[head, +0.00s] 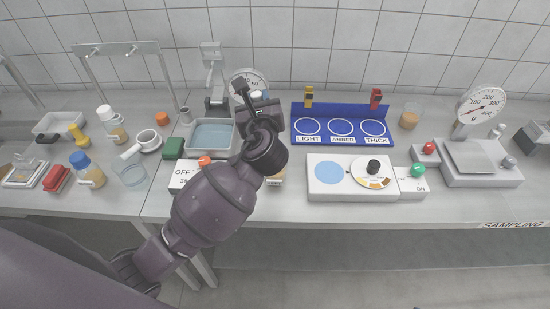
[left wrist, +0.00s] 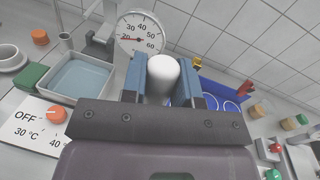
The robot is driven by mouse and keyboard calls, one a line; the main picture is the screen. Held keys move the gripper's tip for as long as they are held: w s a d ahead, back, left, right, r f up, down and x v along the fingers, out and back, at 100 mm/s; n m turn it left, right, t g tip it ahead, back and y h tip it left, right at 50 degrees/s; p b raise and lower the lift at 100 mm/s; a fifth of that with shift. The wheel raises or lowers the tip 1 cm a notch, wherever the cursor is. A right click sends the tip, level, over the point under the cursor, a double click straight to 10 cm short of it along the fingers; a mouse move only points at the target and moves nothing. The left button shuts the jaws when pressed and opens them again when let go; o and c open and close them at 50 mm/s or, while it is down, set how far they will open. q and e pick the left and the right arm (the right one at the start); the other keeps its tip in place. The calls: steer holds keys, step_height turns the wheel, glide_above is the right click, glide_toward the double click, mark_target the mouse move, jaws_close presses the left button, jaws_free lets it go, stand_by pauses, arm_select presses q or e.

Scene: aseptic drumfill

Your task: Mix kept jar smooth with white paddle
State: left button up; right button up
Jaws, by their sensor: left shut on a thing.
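My left gripper (head: 252,100) reaches over the table in front of a round dial. In the left wrist view its blue fingers (left wrist: 163,85) are shut on a white rounded thing (left wrist: 163,75). Its lower part is hidden, and I cannot tell whether it is a paddle handle or a cap. A white stick (head: 130,152) leans in a clear beaker (head: 133,175) on the left; it may be the white paddle. A jar with amber contents (head: 276,179) stands partly hidden beside my left arm. My right gripper is not in view.
A water bath (head: 196,148) and its OFF dial panel (left wrist: 30,125) lie left of the gripper. The blue LIGHT, AMBER, THICK rack (head: 340,112), a white device with a knob (head: 325,190) and a scale (head: 480,175) stand right. The front strip at right is clear.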

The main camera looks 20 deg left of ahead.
mark_target(257, 93)
arm_select(q)
steer(key=shift+r, duration=2)
